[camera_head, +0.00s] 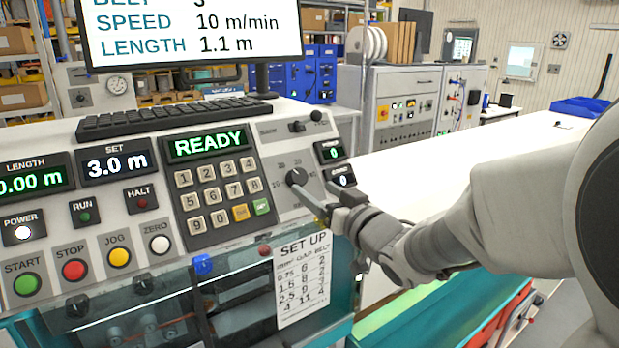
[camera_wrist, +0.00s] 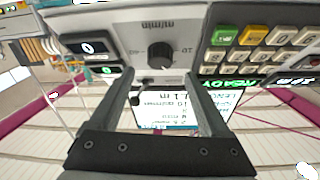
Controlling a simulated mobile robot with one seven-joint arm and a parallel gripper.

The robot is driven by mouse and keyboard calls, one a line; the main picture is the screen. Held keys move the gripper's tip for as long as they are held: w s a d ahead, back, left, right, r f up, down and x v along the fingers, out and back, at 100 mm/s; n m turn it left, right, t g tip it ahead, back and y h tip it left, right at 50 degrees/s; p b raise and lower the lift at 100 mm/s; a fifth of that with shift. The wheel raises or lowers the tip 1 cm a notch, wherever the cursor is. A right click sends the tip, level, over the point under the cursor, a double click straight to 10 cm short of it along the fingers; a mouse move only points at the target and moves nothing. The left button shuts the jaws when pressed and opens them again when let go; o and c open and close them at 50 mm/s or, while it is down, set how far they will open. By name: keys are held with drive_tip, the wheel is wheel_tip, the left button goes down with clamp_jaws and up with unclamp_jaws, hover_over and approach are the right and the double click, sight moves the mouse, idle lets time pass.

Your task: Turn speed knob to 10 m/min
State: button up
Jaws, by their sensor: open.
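The speed knob (camera_head: 296,177) is a black round knob on the light panel right of the keypad, with printed numbers around it. In the wrist view the knob (camera_wrist: 161,55) appears upside down, with "m/min" above it and a "10" to its right. Its pointer is too small to read surely. My gripper (camera_head: 325,200) is open just right of and below the knob, seemingly short of it. In the wrist view my gripper (camera_wrist: 160,73) has its two fingers spread, with the knob between and beyond their tips. The monitor (camera_head: 190,30) reads speed 10 m/min.
The keypad (camera_head: 222,190) and green READY display (camera_head: 207,145) lie left of the knob. Two small displays (camera_head: 335,165) sit close to its right. A lever knob (camera_head: 316,115) stands above. A set-up sheet (camera_head: 302,275) hangs below. A white worktop (camera_head: 430,185) extends right.

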sight(301, 179)
drive_tip(key=shift+p+x, duration=0.5)
drive_tip(key=shift+x, duration=2.55)
drive_tip(key=shift+c, duration=0.2)
clamp_jaws()
